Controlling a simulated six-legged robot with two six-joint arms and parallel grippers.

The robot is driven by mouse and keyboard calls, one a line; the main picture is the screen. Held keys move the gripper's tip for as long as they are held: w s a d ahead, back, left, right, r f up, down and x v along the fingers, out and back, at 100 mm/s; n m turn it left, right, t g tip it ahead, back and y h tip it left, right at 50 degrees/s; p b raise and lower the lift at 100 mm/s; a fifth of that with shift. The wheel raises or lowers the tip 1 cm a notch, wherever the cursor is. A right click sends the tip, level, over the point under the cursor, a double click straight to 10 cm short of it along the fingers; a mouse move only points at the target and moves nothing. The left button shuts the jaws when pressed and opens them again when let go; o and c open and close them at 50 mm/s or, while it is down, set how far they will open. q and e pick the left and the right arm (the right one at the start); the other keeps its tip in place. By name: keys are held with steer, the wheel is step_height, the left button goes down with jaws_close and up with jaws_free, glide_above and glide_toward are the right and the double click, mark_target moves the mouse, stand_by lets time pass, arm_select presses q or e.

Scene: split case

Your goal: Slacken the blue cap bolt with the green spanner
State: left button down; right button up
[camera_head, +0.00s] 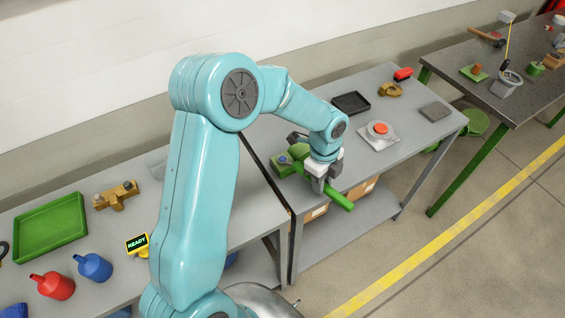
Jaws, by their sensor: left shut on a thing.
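The green spanner (341,200) is held in my left gripper (319,184) above the front part of the middle grey table. One end of it sticks out to the lower right, past the table's front edge. Its other end runs back toward the green case (301,151), partly behind the gripper. The blue cap bolt (283,159) sits at the left of the green case. I cannot tell whether the spanner touches the bolt, since the gripper and wrist cover part of that area. My right gripper is not in view.
The middle table also bears a black tray (351,103), a red button on a white plate (379,132) and a grey block (435,111). On the left table are a green tray (50,228), a brass-coloured part (115,195), red and blue bottles and a READY display (137,244).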

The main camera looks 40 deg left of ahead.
arm_select(q)
steer(key=w+n, duration=0.3)
steer(key=w, duration=0.1)
steer(key=shift+a, duration=0.3)
steer(key=shift+s+r, duration=0.1)
steer(key=shift+r, duration=0.1)
steer(key=shift+r+p, duration=0.4)
steer(key=shift+r, duration=0.4)
